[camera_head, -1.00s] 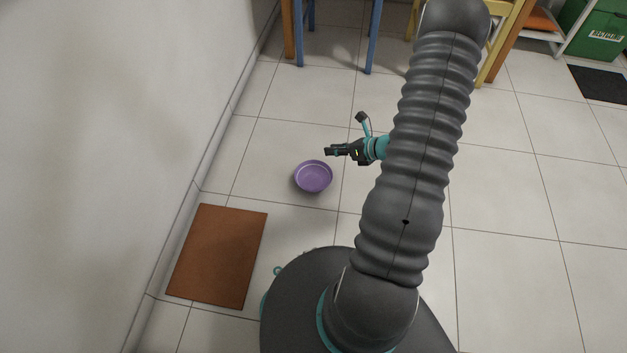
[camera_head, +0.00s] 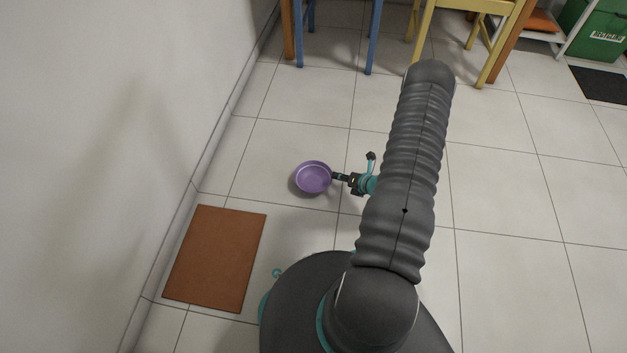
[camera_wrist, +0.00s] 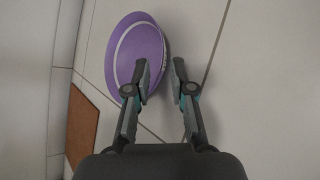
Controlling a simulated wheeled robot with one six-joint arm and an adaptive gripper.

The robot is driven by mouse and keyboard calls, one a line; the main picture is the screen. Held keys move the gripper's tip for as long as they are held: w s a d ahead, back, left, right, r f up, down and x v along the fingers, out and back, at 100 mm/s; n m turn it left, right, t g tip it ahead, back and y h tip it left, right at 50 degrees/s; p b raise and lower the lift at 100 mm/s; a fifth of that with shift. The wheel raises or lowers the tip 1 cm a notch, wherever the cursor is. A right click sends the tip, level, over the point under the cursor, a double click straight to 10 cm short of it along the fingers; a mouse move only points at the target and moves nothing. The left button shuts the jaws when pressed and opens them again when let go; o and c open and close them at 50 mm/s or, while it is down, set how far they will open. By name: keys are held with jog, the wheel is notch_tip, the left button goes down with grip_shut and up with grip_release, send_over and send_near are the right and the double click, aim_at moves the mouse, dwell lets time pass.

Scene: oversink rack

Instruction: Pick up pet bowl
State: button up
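The purple pet bowl (camera_head: 313,177) is on the tiled floor left of my gripper in the head view. My gripper (camera_head: 337,177) reaches its right edge. In the wrist view the bowl (camera_wrist: 125,50) fills the upper left, with a pale ring inside its rim. My gripper (camera_wrist: 160,72) has its left finger over the bowl's inside and its right finger outside the bowl wall. The right rim lies between the fingers, and a gap shows between the right finger and the wall. Contact of the left finger is unclear.
A brown mat (camera_head: 214,258) lies at the lower left by the white wall (camera_head: 110,130). Blue chair legs (camera_head: 374,40) and a yellow chair (camera_head: 465,20) stand at the back. Tiled floor is free to the right.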

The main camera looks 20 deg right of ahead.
aim_at(330, 173)
jog(key=shift+b+x, duration=0.45)
jog(key=shift+x, duration=2.65)
jog(key=shift+s+f, duration=0.1)
grip_shut()
